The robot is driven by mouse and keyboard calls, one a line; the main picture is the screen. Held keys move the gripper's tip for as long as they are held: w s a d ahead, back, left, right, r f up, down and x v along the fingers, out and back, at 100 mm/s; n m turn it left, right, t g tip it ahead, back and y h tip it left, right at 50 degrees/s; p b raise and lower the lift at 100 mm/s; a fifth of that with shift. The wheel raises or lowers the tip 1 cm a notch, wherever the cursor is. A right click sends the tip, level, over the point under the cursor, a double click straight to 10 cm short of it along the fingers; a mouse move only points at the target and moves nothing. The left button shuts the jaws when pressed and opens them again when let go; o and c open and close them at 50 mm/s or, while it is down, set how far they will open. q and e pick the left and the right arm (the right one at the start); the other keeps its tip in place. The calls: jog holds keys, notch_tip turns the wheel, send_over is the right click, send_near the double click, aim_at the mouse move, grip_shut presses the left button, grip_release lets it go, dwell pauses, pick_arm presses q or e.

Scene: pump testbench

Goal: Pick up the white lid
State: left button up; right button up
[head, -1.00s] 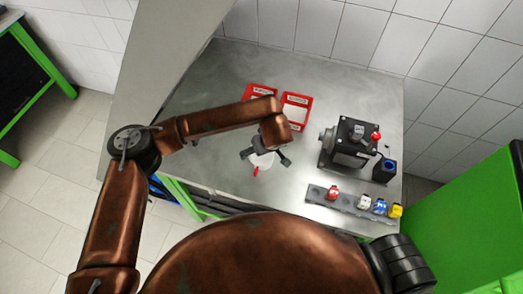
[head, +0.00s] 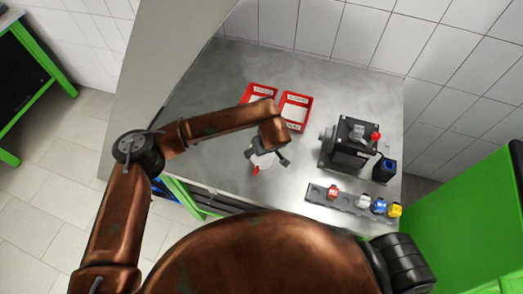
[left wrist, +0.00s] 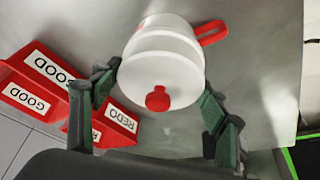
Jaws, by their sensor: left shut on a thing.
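The white lid (left wrist: 160,88) has a red knob and faces the left wrist camera. It sits on a white pot (left wrist: 168,25) with a red handle, and I cannot tell whether the two are apart. My left gripper (left wrist: 160,100) has one finger on each side of the lid and is shut on it. In the head view, my left gripper (head: 267,157) is over the pot near the table's front edge, hiding most of the lid and pot. My right gripper is not in view.
Two red trays, labelled GOOD (left wrist: 45,70) and REDO (left wrist: 118,119), lie behind the gripper. A dark pump (head: 348,145) stands to the right on the metal table (head: 215,75). In front of it, a grey rack (head: 318,194) holds several coloured pieces. The back left table is clear.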

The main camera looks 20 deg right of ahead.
pick_arm(q)
jog(key=c, duration=0.3)
jog(key=shift+c, duration=0.2)
